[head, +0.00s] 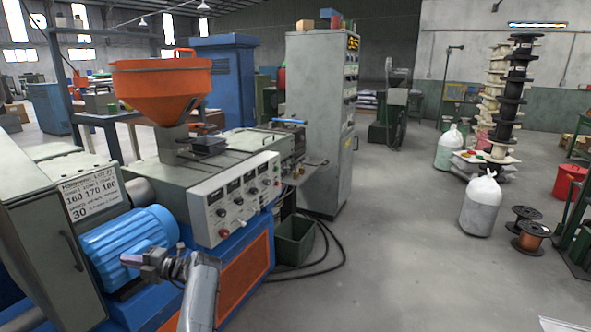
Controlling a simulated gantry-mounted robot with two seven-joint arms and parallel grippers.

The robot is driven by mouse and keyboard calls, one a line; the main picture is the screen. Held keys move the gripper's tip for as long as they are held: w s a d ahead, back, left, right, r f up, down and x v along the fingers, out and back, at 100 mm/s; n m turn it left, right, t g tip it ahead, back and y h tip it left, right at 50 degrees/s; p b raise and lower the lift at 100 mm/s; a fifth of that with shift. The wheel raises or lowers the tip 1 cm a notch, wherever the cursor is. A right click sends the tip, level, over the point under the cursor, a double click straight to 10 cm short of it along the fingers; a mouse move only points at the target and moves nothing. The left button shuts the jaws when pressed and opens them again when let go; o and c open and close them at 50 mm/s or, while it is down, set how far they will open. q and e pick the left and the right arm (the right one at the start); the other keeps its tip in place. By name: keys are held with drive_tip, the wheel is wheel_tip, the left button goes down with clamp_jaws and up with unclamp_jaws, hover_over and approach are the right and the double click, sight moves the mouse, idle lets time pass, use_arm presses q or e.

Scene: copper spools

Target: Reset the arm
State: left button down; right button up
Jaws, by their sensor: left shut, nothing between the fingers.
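My left gripper (130,260) is at the lower left of the head view, at the end of my grey arm. It is shut and empty, pointing left. In the picture it overlaps the front of the blue motor (128,238); I cannot tell the gap between them. My right gripper is not in view. A spool of copper wire (531,236) stands on the floor at the right, with a darker spool (523,215) just behind it.
The machine with the orange hopper (162,86) and white control panel (236,195) fills the left. A tall grey cabinet (316,120) stands behind it. Filled sacks (482,205) and a stack of black spools (509,95) stand at the right. The middle floor (400,240) is clear.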

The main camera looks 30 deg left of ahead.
use_arm(q)
drive_tip(key=s+m+t+y+p, duration=0.2)
drive_tip(key=s+m+y+p, duration=0.35)
drive_tip(key=s+y, duration=0.2)
drive_tip(key=w+d+f+m+t+h+p, duration=0.25)
drive_tip(key=d+m+t+h, duration=0.45)
drive_tip(key=d, duration=0.4)
drive_tip(key=w+d+f+m+t+h+p, duration=0.15)
drive_tip(key=d+m+t+h+p, duration=0.35)
drive_tip(key=d+m, duration=0.55)
drive_tip(key=w+d+f+m+t+h+p, duration=0.1)
drive_tip(key=d+f+m+t+h+p, duration=0.15)
drive_tip(key=d+m+t+h, duration=0.7)
drive_tip(key=s+d+r+m+g+h, duration=0.1)
drive_tip(key=s+d+m+g, duration=0.25)
drive_tip(key=d, duration=0.75)
drive_tip(key=s+d+r+m+g+h, duration=0.1)
drive_tip(key=s+d+m+g+h, duration=0.2)
drive_tip(key=d, duration=0.8)
drive_tip(key=s+d+m+g+y, duration=0.1)
drive_tip(key=s+d+m+g, duration=0.15)
drive_tip(key=s, duration=0.45)
wheel_tip(320, 180, up, 37)
drive_tip(key=a+g+p, duration=0.1)
drive_tip(key=p, duration=3.7)
drive_tip(key=shift+s+g, duration=0.35)
